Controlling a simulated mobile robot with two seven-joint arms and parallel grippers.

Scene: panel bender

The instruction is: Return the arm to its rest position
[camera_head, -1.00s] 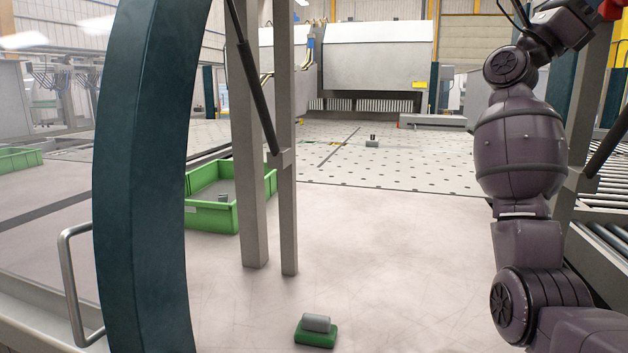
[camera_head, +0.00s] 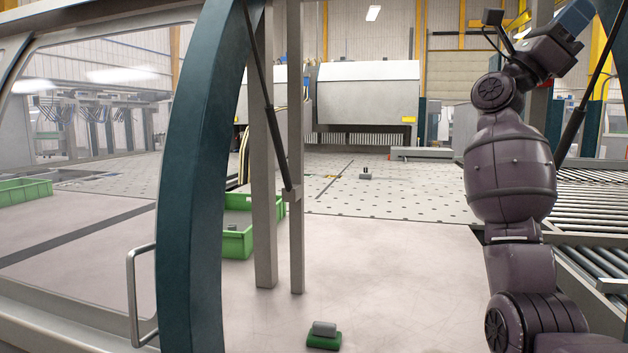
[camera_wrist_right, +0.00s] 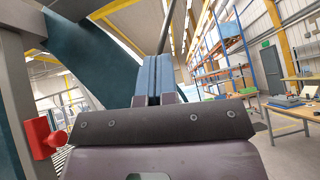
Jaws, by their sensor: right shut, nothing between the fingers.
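My right arm (camera_head: 510,170) rises along the right side of the head view, dark purple and bent upward. Its right gripper (camera_head: 577,15) is at the top right, raised high and clear of the floor. In the right wrist view the two blue fingers (camera_wrist_right: 157,78) stand side by side, pressed together and empty. My left arm and gripper are not in view.
A dark teal curved frame (camera_head: 190,180) and grey posts (camera_head: 264,150) stand left of the arm. Roller conveyors (camera_head: 590,205) lie to the right. A green bin (camera_head: 238,243) and a small green-based block (camera_head: 324,341) are on the pale surface. A red knob (camera_wrist_right: 45,138) is left in the wrist view.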

